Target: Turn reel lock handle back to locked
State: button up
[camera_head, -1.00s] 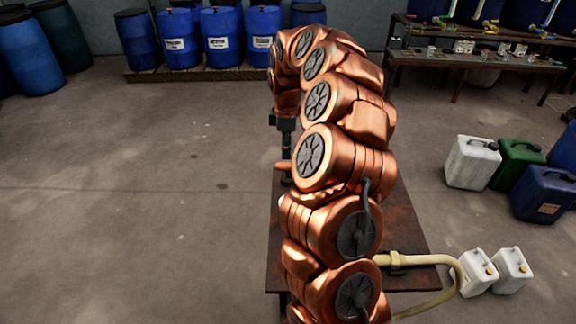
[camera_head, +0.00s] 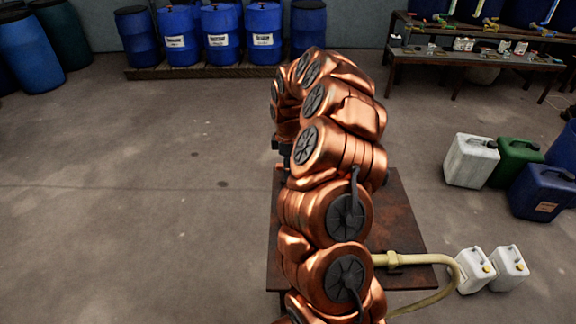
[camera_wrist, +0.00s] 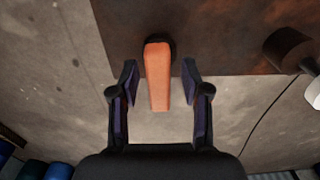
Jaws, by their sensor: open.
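The reel lock handle (camera_wrist: 158,78), an orange bar, shows in the wrist view. It extends from a dark round pivot at the edge of the rusty brown table (camera_wrist: 220,30). My gripper (camera_wrist: 160,70) is open, with one dark finger on each side of the handle. Narrow gaps show between the handle and both fingers. In the head view, my arm hides the handle and most of my gripper. The table (camera_head: 405,215) shows there behind and beside my arm.
A dark, rounded fitting (camera_wrist: 288,48) sits on the table at the right of the wrist view. In the head view, a pale yellow hose (camera_head: 430,260) curves off the table's right side near white jugs (camera_head: 508,266). The floor at left is clear.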

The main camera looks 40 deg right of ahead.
jog(key=shift+c, duration=0.4)
grip_shut()
